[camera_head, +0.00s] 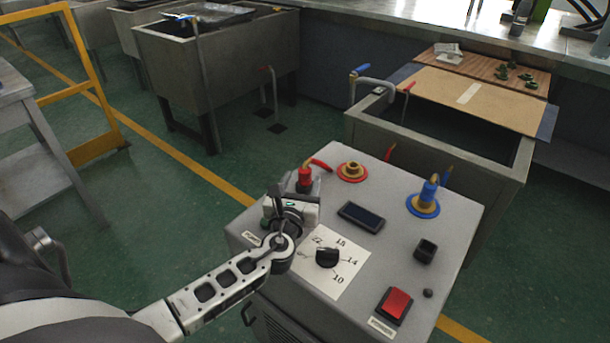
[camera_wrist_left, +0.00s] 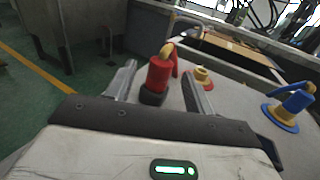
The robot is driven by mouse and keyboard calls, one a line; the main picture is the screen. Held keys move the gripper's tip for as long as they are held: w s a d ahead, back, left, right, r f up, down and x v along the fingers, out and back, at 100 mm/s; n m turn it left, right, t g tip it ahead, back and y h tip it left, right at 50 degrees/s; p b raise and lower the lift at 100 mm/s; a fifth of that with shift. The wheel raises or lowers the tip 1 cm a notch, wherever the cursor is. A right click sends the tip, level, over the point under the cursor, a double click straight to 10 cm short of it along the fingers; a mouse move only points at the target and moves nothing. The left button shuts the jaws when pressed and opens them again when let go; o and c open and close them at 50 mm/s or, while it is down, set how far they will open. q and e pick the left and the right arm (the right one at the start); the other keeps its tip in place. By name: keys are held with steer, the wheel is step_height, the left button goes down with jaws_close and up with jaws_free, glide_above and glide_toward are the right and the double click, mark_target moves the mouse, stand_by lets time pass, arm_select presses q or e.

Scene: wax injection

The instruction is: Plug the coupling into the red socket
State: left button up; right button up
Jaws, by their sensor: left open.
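The red coupling (camera_head: 305,177) stands upright near the back left corner of the grey machine top, with a red lever or hose end beside it. In the left wrist view the red coupling (camera_wrist_left: 159,74) has a brass top and a dark base. The red socket (camera_head: 352,171), a brass fitting on a red ring, is just right of it and empty; it also shows in the left wrist view (camera_wrist_left: 203,77). My left gripper (camera_wrist_left: 158,84) is open, with one finger on each side of the coupling. My left gripper's fingertips (camera_head: 304,188) are partly hidden in the head view.
A blue coupling (camera_head: 429,191) stands in a blue-ringed socket at the right. The machine top (camera_head: 450,227) also carries a dark display (camera_head: 361,216), a black dial (camera_head: 327,257) and a red button (camera_head: 395,304). A grey tank (camera_head: 432,145) stands behind.

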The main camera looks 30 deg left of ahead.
mark_target(304, 176)
arm_select(q)
steer(key=x, duration=0.4)
steer(key=shift+w, duration=0.1)
steer(key=c, duration=1.1)
steer(key=shift+r, duration=0.1)
